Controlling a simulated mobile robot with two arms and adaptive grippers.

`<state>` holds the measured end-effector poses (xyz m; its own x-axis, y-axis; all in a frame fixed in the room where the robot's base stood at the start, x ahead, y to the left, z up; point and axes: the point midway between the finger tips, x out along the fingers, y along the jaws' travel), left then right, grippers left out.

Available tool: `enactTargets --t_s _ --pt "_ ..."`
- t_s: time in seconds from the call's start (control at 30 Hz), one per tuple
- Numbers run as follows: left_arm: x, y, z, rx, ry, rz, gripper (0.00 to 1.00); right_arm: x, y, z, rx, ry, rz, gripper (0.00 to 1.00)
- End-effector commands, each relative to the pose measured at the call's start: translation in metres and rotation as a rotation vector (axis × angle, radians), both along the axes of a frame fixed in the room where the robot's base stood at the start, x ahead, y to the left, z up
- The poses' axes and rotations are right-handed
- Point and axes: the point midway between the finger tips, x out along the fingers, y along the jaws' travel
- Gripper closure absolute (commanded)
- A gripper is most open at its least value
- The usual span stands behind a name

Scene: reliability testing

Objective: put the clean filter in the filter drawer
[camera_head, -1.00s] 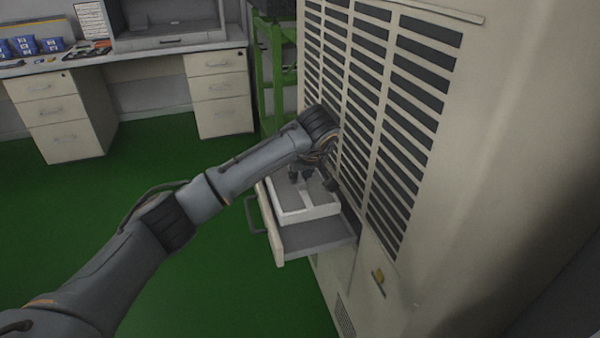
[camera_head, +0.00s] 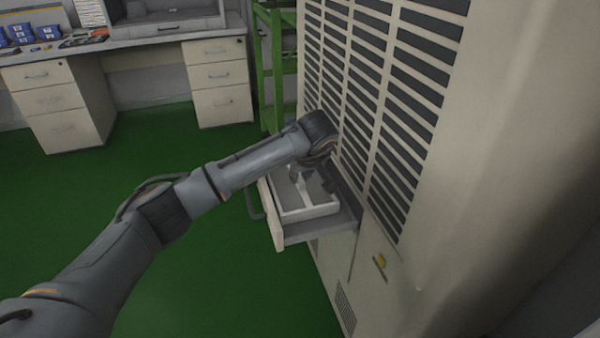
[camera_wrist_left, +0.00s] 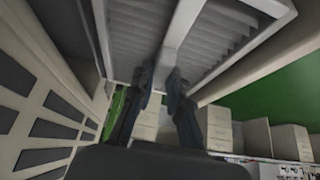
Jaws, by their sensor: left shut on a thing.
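The clean filter (camera_head: 309,212) has a white rectangular frame with a middle bar. It sits within the outline of the pulled-out filter drawer (camera_head: 318,228) on the tall beige cabinet. Whether it rests on the drawer's floor I cannot tell. My left gripper (camera_head: 299,176) reaches down over the filter and is shut on its middle bar. In the left wrist view, the gripper (camera_wrist_left: 160,79) has a finger on each side of the bar of the filter (camera_wrist_left: 182,32), with grey pleats beside it. My right gripper is not in view.
The beige cabinet (camera_head: 455,170) with dark vents stands close on the right of the drawer. A green rack (camera_head: 271,70) stands behind. A desk with drawer units (camera_head: 70,107) is at the back left. The green floor (camera_head: 225,270) is clear in front of the drawer.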

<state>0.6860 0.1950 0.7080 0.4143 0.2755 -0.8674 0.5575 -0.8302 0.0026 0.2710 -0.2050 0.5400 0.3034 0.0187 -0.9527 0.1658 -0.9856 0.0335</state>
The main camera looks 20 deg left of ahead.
Motion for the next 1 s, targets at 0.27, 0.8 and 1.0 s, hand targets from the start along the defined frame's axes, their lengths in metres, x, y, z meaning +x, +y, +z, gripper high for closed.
enactTargets --t_s 0.27,0.8,1.0 --pt "0.000 0.000 -0.003 0.000 -0.001 0.001 1.00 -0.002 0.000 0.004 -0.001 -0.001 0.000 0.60" --pt "0.000 0.000 -0.003 0.000 0.001 0.000 0.57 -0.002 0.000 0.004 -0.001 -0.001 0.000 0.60" --pt "-0.004 -0.003 0.007 -0.001 0.000 0.000 0.57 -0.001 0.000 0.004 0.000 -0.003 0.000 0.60"
